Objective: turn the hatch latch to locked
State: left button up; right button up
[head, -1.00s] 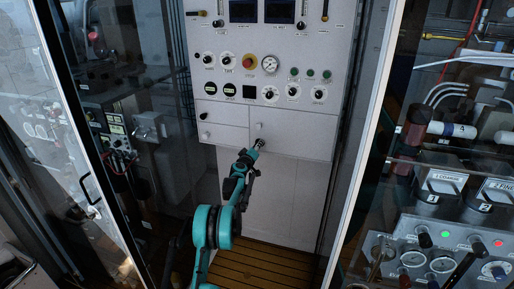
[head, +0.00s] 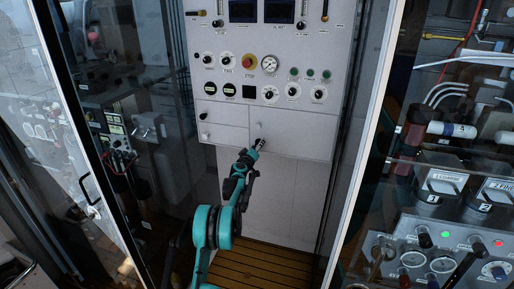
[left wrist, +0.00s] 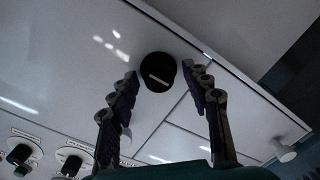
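The hatch (head: 290,140) is the pale lower-right door of the white panel, and it looks closed. Its latch is a small knob (head: 258,125); in the left wrist view it is a round black knob (left wrist: 157,65) with a white line that lies nearly level in that picture. My left gripper (head: 259,142) is just below the latch in the head view. In the left wrist view the two fingers (left wrist: 160,79) are spread apart, one to each side of the knob, with gaps showing. Whether they touch it cannot be told. My right gripper is not in view.
Dials and a yellow-ringed red button (head: 250,62) sit above the hatch. A white knob (left wrist: 285,150) stands out at the lower right of the wrist view. A glass door (head: 55,130) is on the left, and a console (head: 440,235) is on the right.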

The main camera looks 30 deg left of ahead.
pick_arm(q)
jog(key=f+v, duration=0.1)
jog(key=v, duration=1.1)
jog(key=shift+r, duration=0.4)
